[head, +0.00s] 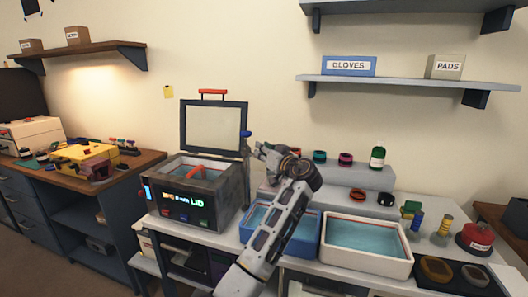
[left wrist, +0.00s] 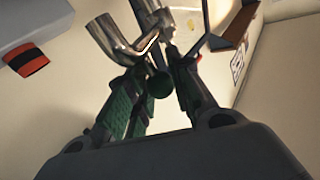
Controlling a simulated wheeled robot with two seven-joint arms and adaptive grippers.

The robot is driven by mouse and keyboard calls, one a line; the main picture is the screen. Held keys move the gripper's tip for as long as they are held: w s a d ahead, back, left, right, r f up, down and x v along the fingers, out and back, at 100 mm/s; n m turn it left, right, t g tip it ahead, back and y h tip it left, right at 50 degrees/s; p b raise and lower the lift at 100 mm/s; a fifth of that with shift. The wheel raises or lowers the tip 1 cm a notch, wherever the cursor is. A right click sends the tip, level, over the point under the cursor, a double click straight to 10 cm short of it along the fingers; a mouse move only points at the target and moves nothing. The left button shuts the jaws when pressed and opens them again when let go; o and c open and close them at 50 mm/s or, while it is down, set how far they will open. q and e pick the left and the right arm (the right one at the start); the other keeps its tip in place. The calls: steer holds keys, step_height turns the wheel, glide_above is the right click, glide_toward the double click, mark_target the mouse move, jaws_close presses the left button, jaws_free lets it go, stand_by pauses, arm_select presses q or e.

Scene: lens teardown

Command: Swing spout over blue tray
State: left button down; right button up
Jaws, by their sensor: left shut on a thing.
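The blue tray (head: 306,250) holds bluish liquid and stands on the light bench, partly hidden by my left arm. My left gripper (head: 262,150) is above and behind it, near the open-lidded machine (head: 203,195). In the left wrist view, a shiny bent metal tube, which looks like the spout (left wrist: 104,34), shows beyond the fingers. My left gripper (left wrist: 162,62) is shut on a part of this metal fitting at its fingertips; which part is hard to tell. A dark green round knob (left wrist: 158,84) sits between the fingers. The spout is not clear in the head view.
A white tray (head: 368,262) with bluish liquid stands right of the blue tray. A red-topped jar (head: 474,238) and a dark mat (head: 455,278) are at the right.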

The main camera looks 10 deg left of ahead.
arm_select(q)
steer(key=c, duration=1.2)
jaws_free()
arm_select(e)
steer(key=shift+d, duration=0.1)
arm_select(q)
steer(key=shift+s+d, duration=0.1)
steer(key=shift+d, duration=0.05)
steer(key=v, duration=0.7)
step_height(320, 180, up, 22)
steer(key=p, duration=2.2)
arm_select(e)
steer(key=s+d+r, duration=0.1)
steer(key=s+r, duration=0.2)
steer(key=s, duration=0.7)
steer(key=s+d+r+g, duration=0.1)
steer(key=s+r, duration=0.3)
steer(key=s, duration=0.5)
steer(key=shift+s+d+r, duration=0.2)
steer(key=shift+s+d, duration=0.2)
steer(key=shift+d, duration=0.3)
